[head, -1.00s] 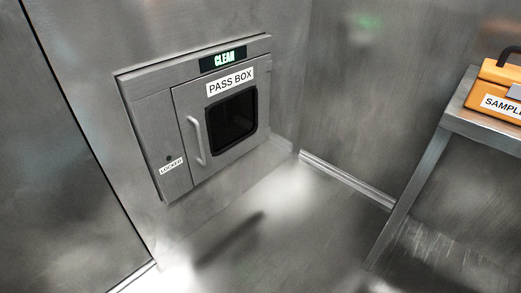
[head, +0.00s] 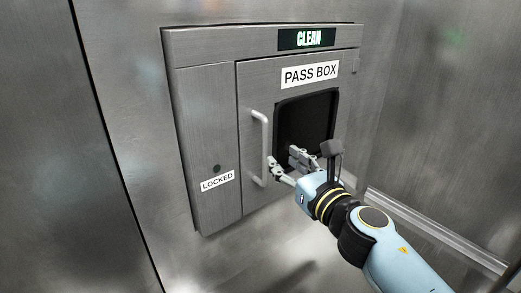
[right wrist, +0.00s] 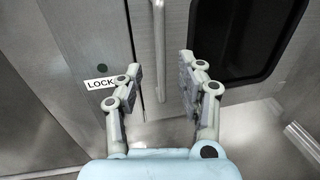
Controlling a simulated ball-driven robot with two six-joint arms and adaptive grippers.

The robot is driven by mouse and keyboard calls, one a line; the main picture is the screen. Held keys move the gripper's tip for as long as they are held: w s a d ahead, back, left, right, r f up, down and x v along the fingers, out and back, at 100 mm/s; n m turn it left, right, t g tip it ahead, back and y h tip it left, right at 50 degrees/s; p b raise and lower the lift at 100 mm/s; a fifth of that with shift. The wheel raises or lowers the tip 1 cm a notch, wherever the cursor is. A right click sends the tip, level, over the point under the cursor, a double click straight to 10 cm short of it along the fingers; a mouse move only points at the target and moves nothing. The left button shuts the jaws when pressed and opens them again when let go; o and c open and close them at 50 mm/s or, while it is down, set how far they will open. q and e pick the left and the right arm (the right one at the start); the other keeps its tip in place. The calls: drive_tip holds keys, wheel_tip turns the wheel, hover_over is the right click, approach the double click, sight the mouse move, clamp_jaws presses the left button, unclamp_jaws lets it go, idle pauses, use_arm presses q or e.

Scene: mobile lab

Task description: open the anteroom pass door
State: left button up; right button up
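The pass box door (head: 262,88) is a brushed-metal panel with a dark window (head: 303,118) and a "PASS BOX" label; it looks closed. Its pale vertical bar handle (head: 259,140) runs along the door's left side. My right gripper (head: 283,160) is open at the lower part of the handle, in front of the door. In the right wrist view the handle (right wrist: 160,45) appears between the two spread fingers (right wrist: 161,72); I cannot tell whether they touch it. My left gripper is out of view.
A "LOCKED" label (head: 217,181) and a small dark round spot (head: 216,168) are on the fixed panel left of the handle. Metal walls surround the box; a skirting rail (head: 430,228) runs at lower right.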

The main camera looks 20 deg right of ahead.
sight(267, 144)
drive_tip(key=w, duration=0.3)
drive_tip(key=w+a, duration=0.1)
drive_tip(key=w, duration=0.5)
drive_tip(key=shift+w+a+r, duration=0.1)
drive_tip(key=shift+w+a, duration=0.1)
drive_tip(key=shift+c, duration=0.5)
clamp_jaws()
